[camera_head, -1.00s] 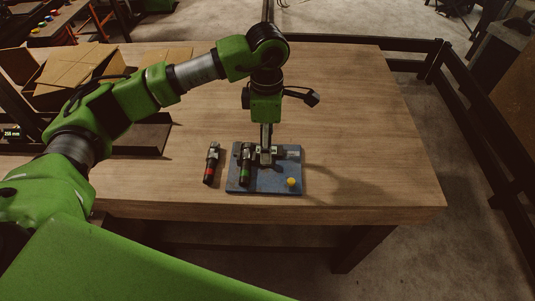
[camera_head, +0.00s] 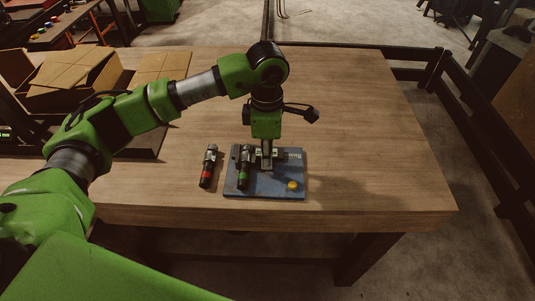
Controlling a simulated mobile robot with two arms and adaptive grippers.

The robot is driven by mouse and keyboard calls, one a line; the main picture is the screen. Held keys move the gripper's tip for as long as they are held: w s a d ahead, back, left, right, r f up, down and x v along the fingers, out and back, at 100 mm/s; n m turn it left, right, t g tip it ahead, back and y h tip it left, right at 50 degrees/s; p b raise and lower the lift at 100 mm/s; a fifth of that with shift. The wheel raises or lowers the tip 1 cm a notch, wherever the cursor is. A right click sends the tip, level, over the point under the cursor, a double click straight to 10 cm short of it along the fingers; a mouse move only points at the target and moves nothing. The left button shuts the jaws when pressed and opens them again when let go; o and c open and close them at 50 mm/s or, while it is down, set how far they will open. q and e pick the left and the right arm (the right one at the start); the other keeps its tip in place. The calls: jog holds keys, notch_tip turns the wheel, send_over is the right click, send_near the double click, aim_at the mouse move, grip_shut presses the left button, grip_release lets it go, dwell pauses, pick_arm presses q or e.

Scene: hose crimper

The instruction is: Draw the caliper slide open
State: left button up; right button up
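My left gripper (camera_head: 267,163) points straight down over the upper middle of a small blue board (camera_head: 264,190) on the wooden table. Its fingers look close together, but they are too small and dark to tell whether they are shut on anything. A small grey piece (camera_head: 280,154) shows beside the fingertips along the board's far edge. It may be the caliper, but its slide cannot be made out and the gripper partly hides it. My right gripper is not in view.
A dark hose piece with a green band (camera_head: 244,172) lies on the board's left side. A similar one with a red band (camera_head: 208,172) lies on the table left of it. A yellow button (camera_head: 293,185) sits at the board's front right. Cardboard boxes (camera_head: 75,82) stand back left. The table's right side is clear.

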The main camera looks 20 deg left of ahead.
pick_arm(q)
jog(key=shift+w+d+b, duration=0.15)
jog(key=shift+d+b, duration=0.15)
jog(key=shift+d, duration=0.35)
dwell(0.4)
jog(key=o, duration=1.7)
jog(key=shift+c, duration=0.2)
notch_tip(320, 180, up, 9)
jog(key=p, duration=0.3)
jog(key=shift+p, duration=0.35)
